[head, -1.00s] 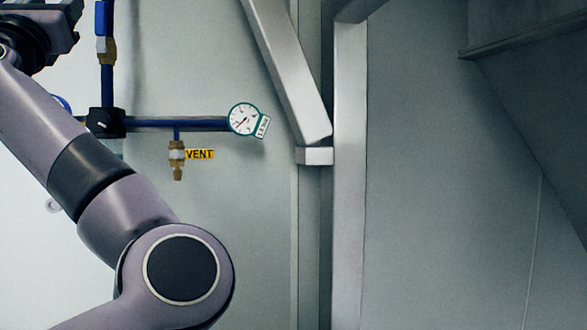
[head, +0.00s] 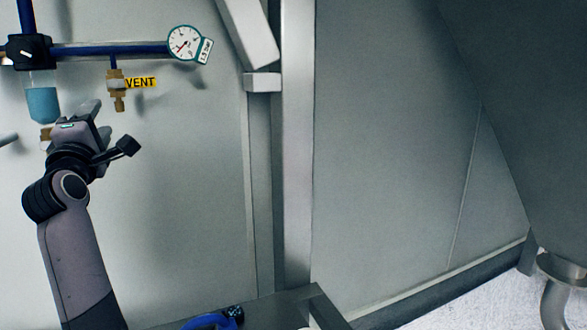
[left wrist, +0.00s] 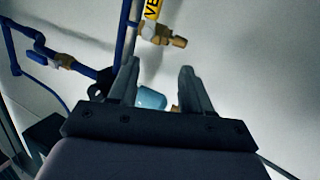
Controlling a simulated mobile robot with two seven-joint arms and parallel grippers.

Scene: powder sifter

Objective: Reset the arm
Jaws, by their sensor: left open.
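My left gripper (head: 96,115) is at the left of the head view, on the raised left arm, below the brass vent fitting. In the left wrist view the left gripper (left wrist: 158,85) has its two fingers apart with nothing held between them. Beyond the fingers, a light blue bowl (left wrist: 150,98) shows partly, hidden below by the gripper body. The same bowl (head: 42,104) hangs under the black regulator in the head view, just left of the gripper. My right gripper is not in view.
Blue piping with a round gauge (head: 185,43) and a brass vent fitting (head: 116,92) with a yellow label runs along the wall. A metal post (head: 297,150) stands mid-view. A grey ledge (head: 270,312) with a blue object (head: 208,322) is at the bottom. A large metal vessel (head: 530,110) is at right.

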